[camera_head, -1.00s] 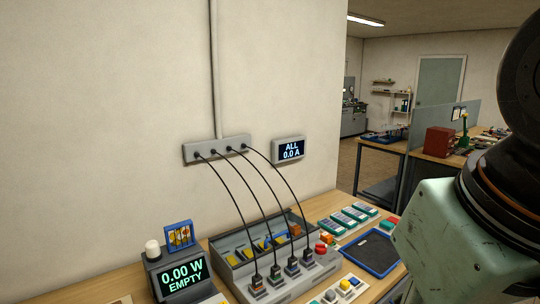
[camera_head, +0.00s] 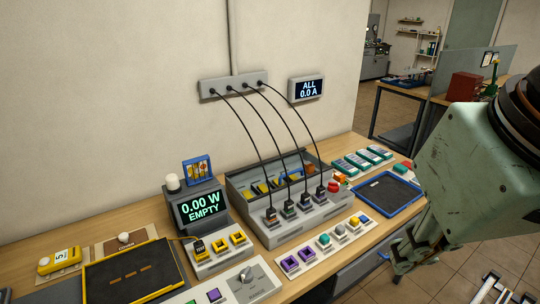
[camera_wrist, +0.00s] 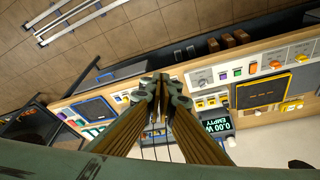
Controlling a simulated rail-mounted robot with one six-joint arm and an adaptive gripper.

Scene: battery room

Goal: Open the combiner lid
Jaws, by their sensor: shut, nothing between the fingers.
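The likely combiner is a grey box (camera_head: 300,222) on the bench, with several black-cabled plugs (camera_head: 295,204) in its front ledge. Yellow parts show in its rear bay; I cannot tell whether a clear lid covers this bay. My gripper (camera_head: 402,262) is right of the box, beyond the bench's front edge and apart from it. In the wrist view my gripper (camera_wrist: 162,88) has its fingers together and empty. They hide most of the box there.
A blue-rimmed dark tray (camera_head: 388,195) and green-white modules (camera_head: 360,160) lie right of the box. A button strip (camera_head: 335,242) lies in front. A display reading EMPTY (camera_head: 203,208) stands left. The cables arc to a wall socket strip (camera_head: 232,84).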

